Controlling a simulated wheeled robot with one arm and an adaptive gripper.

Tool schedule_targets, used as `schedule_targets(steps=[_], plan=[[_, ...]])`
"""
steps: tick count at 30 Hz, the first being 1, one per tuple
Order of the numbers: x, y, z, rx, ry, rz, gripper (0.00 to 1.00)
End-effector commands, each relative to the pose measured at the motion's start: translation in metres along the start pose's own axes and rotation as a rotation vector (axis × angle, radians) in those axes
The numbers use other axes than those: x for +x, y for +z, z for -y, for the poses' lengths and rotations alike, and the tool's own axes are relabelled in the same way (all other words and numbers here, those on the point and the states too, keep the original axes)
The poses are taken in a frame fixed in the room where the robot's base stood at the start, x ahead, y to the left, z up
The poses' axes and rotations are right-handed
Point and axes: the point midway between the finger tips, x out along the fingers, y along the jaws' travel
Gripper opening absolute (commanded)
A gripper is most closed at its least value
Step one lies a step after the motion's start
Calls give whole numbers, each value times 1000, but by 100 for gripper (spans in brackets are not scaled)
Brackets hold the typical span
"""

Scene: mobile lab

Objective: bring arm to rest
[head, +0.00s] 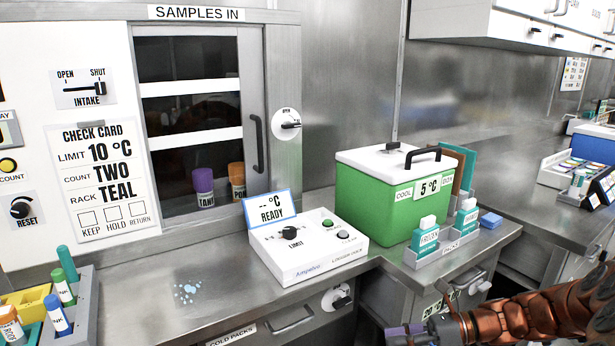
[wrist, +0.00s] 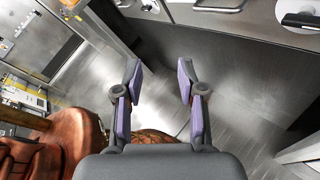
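My arm (head: 535,315) shows in copper colour at the lower right of the head view. My gripper (head: 408,332) is at the bottom edge there, partly cut off, in front of the counter's drawers. In the wrist view my gripper (wrist: 160,85) has its two purple-padded fingers spread apart. Nothing is between them, only the metal floor below. The gripper touches nothing that I can see.
The steel counter (head: 205,315) carries a white checker box (head: 308,248), a green cooler (head: 375,205) and a grey tube rack (head: 88,310). Cabinet drawers (head: 290,320) lie close to the gripper. In the wrist view, open floor (wrist: 225,110) lies below.

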Motion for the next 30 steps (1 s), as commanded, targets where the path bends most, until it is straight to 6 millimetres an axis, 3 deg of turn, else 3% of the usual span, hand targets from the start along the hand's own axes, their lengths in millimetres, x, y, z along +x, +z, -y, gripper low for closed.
schedule_targets(steps=[1, 3, 15, 23, 30], plan=[[8, 13, -19, -60, 23, -47, 40], [18, 21, -40, -144, 53, -108, 40], [48, 43, -154, -609, 251, -435, 40], [44, 43, -218, -898, 397, -636, 40], [25, 40, -267, -1146, 549, -814, 40]])
